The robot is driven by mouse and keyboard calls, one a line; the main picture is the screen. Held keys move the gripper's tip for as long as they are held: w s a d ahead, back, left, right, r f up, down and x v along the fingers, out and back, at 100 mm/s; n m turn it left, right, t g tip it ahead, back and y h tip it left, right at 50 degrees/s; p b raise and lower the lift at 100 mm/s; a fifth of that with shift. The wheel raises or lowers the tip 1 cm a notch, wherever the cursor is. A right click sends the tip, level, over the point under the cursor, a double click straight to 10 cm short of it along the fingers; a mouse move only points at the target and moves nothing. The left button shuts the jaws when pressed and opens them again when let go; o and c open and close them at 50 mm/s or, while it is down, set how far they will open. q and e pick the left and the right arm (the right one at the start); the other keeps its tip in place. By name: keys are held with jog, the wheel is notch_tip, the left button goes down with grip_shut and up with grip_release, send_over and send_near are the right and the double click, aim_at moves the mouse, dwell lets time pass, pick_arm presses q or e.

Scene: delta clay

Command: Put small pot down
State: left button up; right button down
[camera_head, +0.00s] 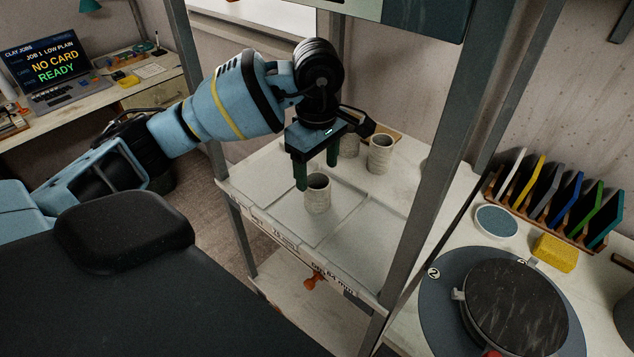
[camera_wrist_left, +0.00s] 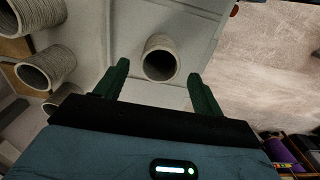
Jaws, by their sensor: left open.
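A small ribbed grey clay pot (camera_head: 318,194) stands upright on a marked section of the pale shelf (camera_head: 350,243), near its front left. My left gripper (camera_head: 317,178) is open, with its two green fingers just above and behind the pot. In the left wrist view the same pot (camera_wrist_left: 160,60) shows its open mouth ahead of the left gripper (camera_wrist_left: 158,85), between the lines of the fingers and apart from them. My right gripper is not in view.
Another pot (camera_head: 380,154) stands farther back on the shelf, with one more partly hidden by my gripper. Grey posts (camera_head: 437,160) frame the shelf. A turntable (camera_head: 515,305), yellow sponge (camera_head: 554,252) and rack of coloured slabs (camera_head: 560,195) are at right. A laptop (camera_head: 50,70) is at left.

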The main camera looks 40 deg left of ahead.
pick_arm(q)
jog(key=shift+r, duration=2.55)
jog(key=shift+d, duration=0.1)
